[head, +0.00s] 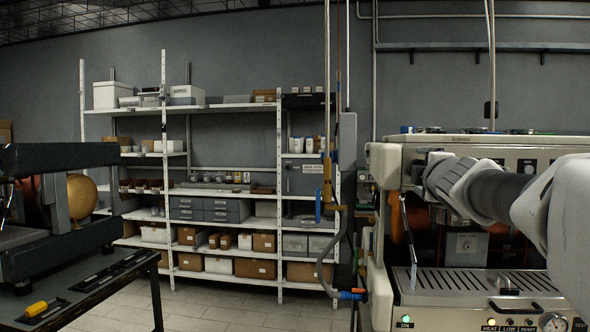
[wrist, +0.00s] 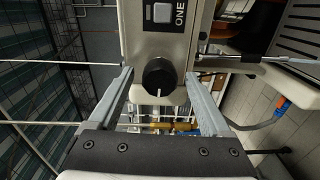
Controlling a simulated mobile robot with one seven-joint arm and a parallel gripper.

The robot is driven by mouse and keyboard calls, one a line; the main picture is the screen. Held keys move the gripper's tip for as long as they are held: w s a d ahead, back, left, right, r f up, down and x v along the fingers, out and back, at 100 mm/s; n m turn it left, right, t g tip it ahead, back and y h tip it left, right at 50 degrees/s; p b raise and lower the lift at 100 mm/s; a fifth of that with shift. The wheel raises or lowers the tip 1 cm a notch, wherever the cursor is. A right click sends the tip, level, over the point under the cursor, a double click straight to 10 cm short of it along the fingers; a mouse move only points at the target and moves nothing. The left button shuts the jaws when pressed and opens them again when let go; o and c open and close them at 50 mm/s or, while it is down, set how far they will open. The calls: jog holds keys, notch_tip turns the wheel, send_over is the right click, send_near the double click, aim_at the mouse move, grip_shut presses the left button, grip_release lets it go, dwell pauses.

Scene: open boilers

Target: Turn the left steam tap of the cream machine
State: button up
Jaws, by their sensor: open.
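The cream machine (head: 500,148) stands at the right in the head view. Its left steam tap shows in the wrist view as a round black knob (wrist: 158,76) with a white pointer line, on a cream panel beside a label reading ONE. My gripper (wrist: 159,88) is open, with one grey finger on each side of the knob. Gaps show between the knob and both fingers, and I cannot tell whether the tips reach its depth. In the head view my arm and gripper cover the upper left front of the machine, hiding the knob.
A thin metal steam wand (head: 408,243) hangs at the machine's left front, above the slatted drip tray (head: 475,280). Pipes and a blue-handled valve (head: 320,205) stand left of the machine. A dark machine (head: 60,160) and bench are far left. Floor (head: 225,305) between is clear.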

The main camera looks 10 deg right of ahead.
jog(key=p+v, duration=0.1)
jog(key=v, duration=1.6)
jog(key=shift+s, duration=0.25)
jog(key=shift+a, duration=0.1)
jog(key=s+a+f+m+g+y+p, duration=0.2)
jog(key=s+a+f+m+g, duration=0.4)
jog(key=f, duration=0.5)
jog(key=s+a+f+m+g+y+p, duration=0.3)
jog(key=s+a+f+m, duration=0.4)
jog(key=f, duration=0.5)
jog(key=a+m+g+p, duration=0.1)
jog(key=g, duration=0.1)
jog(key=shift+s+f+g, duration=0.2)
jog(key=shift+s+g, duration=0.15)
jog(key=shift+g, duration=0.05)
